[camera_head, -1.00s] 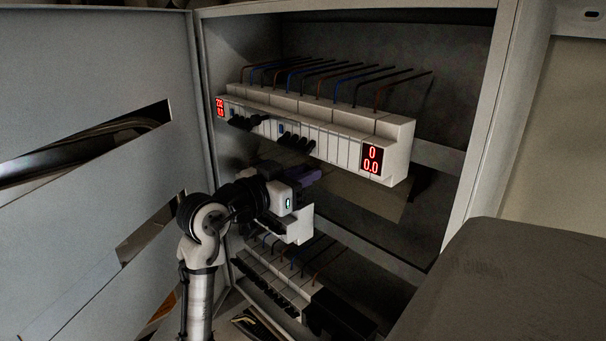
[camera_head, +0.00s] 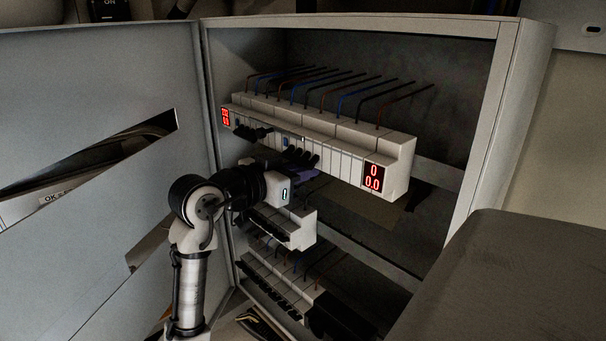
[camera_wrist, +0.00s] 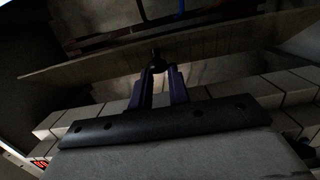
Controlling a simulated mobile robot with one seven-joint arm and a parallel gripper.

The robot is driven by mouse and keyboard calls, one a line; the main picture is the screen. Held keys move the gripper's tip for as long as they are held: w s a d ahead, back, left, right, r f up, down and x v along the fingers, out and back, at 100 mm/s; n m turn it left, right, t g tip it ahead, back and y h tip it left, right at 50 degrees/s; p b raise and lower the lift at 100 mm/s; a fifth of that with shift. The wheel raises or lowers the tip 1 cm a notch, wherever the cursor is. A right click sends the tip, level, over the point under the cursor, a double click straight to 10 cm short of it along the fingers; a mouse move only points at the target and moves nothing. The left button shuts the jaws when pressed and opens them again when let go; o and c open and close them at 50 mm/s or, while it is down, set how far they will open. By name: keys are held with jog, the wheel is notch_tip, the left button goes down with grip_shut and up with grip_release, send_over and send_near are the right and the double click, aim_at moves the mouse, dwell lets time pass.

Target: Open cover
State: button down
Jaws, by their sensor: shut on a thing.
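The cover looks like a brownish see-through sheet. In the head view, part of it shows below the upper breaker row (camera_head: 378,210). In the wrist view, the cover (camera_wrist: 215,45) spans the upper part of the picture, with wires behind it. My gripper (camera_head: 305,172) is just below the front of the upper row, partly overlapping its black switches. In the wrist view, its purple fingers are shut on a small dark knob (camera_wrist: 158,55) at the cover's edge. How the knob joins the cover is too dark to tell.
The upper row carries red-lit displays (camera_head: 373,177) and wires on top. More breaker rows (camera_head: 270,285) lie below my gripper. The cabinet's grey door (camera_head: 90,90) stands open at left. A dark grey block (camera_head: 520,290) fills the lower right.

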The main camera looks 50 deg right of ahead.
jog(key=shift+r, duration=0.55)
jog(key=c, duration=1.3)
grip_release()
jog(key=shift+f, duration=0.15)
jog(key=shift+a, duration=0.15)
jog(key=a+b, duration=0.1)
jog(key=a, duration=0.3)
jog(key=w+a+r+b, duration=0.1)
jog(key=a, duration=0.4)
jog(key=a+b, duration=0.1)
jog(key=a, duration=0.3)
jog(key=shift+w+a+r, duration=0.2)
jog(key=shift+w+r, duration=0.05)
jog(key=shift+r, duration=0.05)
